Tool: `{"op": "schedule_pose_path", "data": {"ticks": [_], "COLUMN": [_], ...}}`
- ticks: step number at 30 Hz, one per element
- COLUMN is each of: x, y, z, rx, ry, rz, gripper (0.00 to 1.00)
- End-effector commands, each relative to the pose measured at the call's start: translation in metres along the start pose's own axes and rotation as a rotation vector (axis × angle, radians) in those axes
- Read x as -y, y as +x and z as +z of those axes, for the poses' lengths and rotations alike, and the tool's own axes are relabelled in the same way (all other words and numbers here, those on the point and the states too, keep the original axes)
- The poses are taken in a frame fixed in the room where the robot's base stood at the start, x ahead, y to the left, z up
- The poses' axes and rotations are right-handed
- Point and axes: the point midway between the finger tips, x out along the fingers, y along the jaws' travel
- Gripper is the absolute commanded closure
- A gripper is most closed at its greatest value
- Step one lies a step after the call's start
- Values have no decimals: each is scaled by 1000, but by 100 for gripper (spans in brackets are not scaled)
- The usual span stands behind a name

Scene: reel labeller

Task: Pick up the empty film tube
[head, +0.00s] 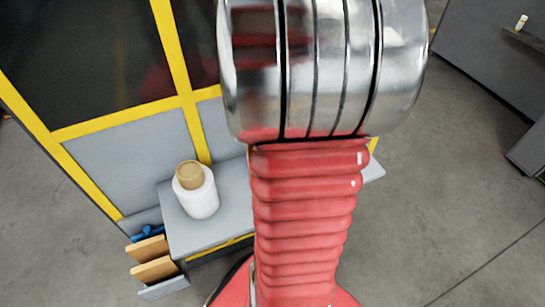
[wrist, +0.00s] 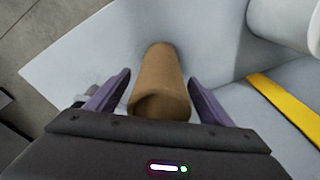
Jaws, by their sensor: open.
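A plain brown cardboard tube (wrist: 160,72) is on the light grey shelf (wrist: 85,60) in the wrist view. Its near end shows a darker round face, and the gripper body hides part of that end. My gripper (wrist: 160,78) is open, with one purple finger on each side of the tube. A small gap shows between the tube and each finger. In the head view my red arm hides the gripper, and the tube cannot be made out beside it.
A white film roll with a brown core (head: 200,193) stands on the grey shelf (head: 195,238) left of my arm. Behind is a yellow-framed machine (head: 190,100). A holder with brown boards (head: 153,268) hangs at the shelf's left. Open floor (head: 440,200) lies to the right.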

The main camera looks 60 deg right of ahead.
Motion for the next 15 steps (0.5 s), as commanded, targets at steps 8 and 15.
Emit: {"op": "schedule_pose_path", "data": {"ticks": [8,15], "x": [0,0], "y": [0,0], "z": [0,0], "rx": [0,0], "ry": [0,1], "rz": [0,0], "gripper": [31,48]}}
